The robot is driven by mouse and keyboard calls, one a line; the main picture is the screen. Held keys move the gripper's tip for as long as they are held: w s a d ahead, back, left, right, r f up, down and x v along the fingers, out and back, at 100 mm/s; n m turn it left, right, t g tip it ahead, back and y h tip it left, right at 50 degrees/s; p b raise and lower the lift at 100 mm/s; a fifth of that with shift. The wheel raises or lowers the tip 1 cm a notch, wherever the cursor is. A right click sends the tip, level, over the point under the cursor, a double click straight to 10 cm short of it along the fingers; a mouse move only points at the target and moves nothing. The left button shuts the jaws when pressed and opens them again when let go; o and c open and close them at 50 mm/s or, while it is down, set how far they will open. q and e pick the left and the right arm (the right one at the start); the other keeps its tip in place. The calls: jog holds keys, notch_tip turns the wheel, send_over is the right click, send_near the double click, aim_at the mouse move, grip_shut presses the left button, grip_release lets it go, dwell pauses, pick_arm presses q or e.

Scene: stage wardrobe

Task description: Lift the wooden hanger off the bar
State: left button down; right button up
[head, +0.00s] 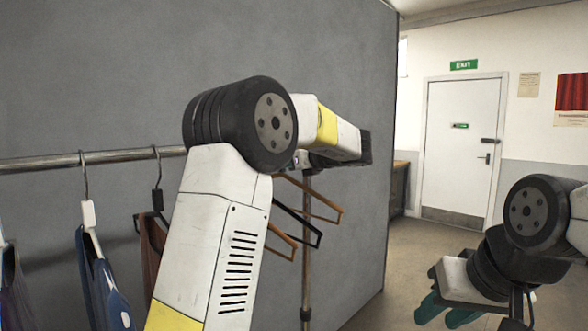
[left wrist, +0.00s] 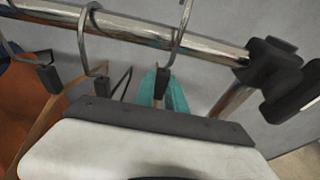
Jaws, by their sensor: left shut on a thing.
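My left gripper (left wrist: 163,92) shows teal fingers in the left wrist view, shut on the neck of a wooden hanger (left wrist: 159,101). Its metal hook (left wrist: 181,32) is at the bar (left wrist: 140,30); I cannot tell whether it rests on it. In the head view my left arm hides this gripper and part of the bar (head: 30,164). A wooden hanger (head: 322,201) hangs to the right of a black hanger (head: 302,222), with another brown hanger (head: 282,243) nearby. My right gripper (head: 444,314) is open and empty at lower right.
Clothes on hangers, including a blue garment (head: 108,290) and a brown one (head: 152,255), hang at the left. A grey partition (head: 90,70) stands behind the bar. A rack upright (head: 306,270) stands below its right end. Open floor leads to a white door (head: 462,145).

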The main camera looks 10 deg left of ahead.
pick_arm(q)
jog(key=shift+d, duration=0.1)
jog(key=shift+s+d, duration=0.75)
jog(key=shift+d, duration=0.35)
jog(key=shift+s+d, duration=0.7)
jog(key=shift+d, duration=0.35)
jog(key=shift+s+d, duration=0.75)
jog(key=shift+d, duration=0.35)
jog(key=s+d, duration=0.8)
jog(key=d, duration=0.4)
jog(key=s+d, duration=0.8)
jog(key=d, duration=0.5)
jog(key=shift+s, duration=0.3)
